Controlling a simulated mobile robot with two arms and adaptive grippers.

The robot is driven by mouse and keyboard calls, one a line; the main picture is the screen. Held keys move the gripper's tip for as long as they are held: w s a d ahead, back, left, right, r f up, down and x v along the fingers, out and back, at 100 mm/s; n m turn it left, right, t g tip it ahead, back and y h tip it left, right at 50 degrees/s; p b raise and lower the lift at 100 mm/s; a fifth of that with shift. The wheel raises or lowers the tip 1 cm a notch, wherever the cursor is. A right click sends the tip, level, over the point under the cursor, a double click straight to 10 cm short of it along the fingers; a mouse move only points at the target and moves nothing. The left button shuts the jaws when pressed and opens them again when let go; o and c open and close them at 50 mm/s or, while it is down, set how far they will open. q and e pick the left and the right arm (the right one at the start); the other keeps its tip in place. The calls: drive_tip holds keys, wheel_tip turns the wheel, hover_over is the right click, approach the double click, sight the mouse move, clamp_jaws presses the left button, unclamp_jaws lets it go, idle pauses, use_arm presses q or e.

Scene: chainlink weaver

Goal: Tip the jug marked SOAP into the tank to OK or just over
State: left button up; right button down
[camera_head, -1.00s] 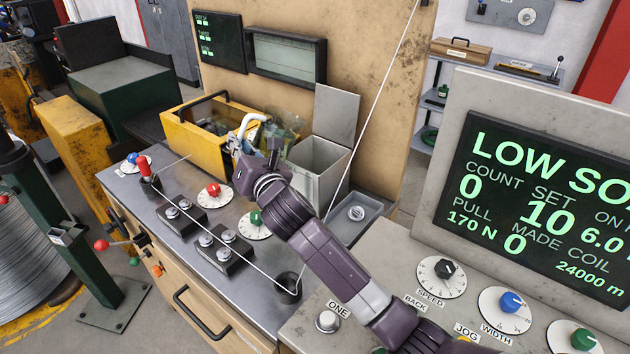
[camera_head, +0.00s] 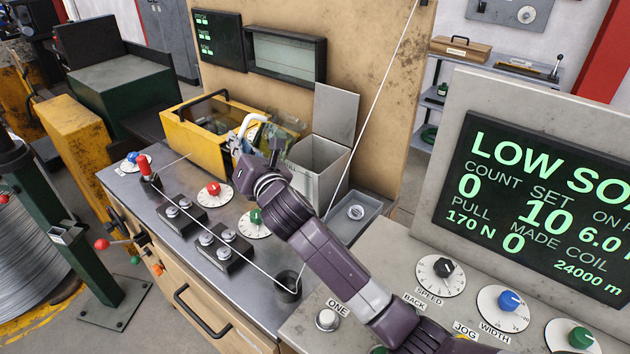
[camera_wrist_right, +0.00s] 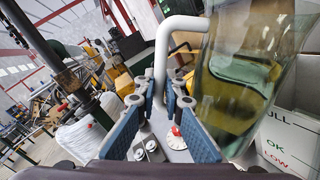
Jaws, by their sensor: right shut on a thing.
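My right gripper (camera_head: 245,148) is shut on the white handle (camera_head: 250,120) of a clear jug (camera_head: 286,132). In the wrist view my right gripper (camera_wrist_right: 157,98) has its blue pads on either side of the handle (camera_wrist_right: 180,24), and the jug (camera_wrist_right: 240,90) holds yellow-green liquid. I cannot read a SOAP mark. The grey tank (camera_head: 318,172) stands with its lid up, right of the gripper. In the wrist view its pale wall (camera_wrist_right: 290,112) carries FULL, OK and LOW. The jug is beside the tank's mouth; its exact tilt and any pouring cannot be told. My left gripper is out of view.
The bench (camera_head: 165,230) carries knobs and button blocks. A wire (camera_head: 372,85) runs down past the tank to a black guide (camera_head: 288,288). A grey console with a large screen (camera_head: 540,200) stands at right.

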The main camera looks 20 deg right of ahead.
drive_tip(key=shift+r+m+p, duration=0.35)
drive_tip(key=shift+r+m, duration=0.05)
idle(0.7)
idle(0.6)
drive_tip(key=shift+r+m+p, duration=0.1)
drive_tip(key=shift+m+p, duration=0.2)
drive_tip(key=shift+d+r, duration=0.1)
idle(0.6)
drive_tip(key=shift+d+r+m+p, duration=0.1)
drive_tip(key=shift+r+m+p, duration=0.05)
drive_tip(key=shift+m+p, duration=0.4)
drive_tip(key=shift+d+r+m+p, duration=0.1)
drive_tip(key=shift+r+m+p, duration=0.05)
drive_tip(key=shift+m+p, duration=0.15)
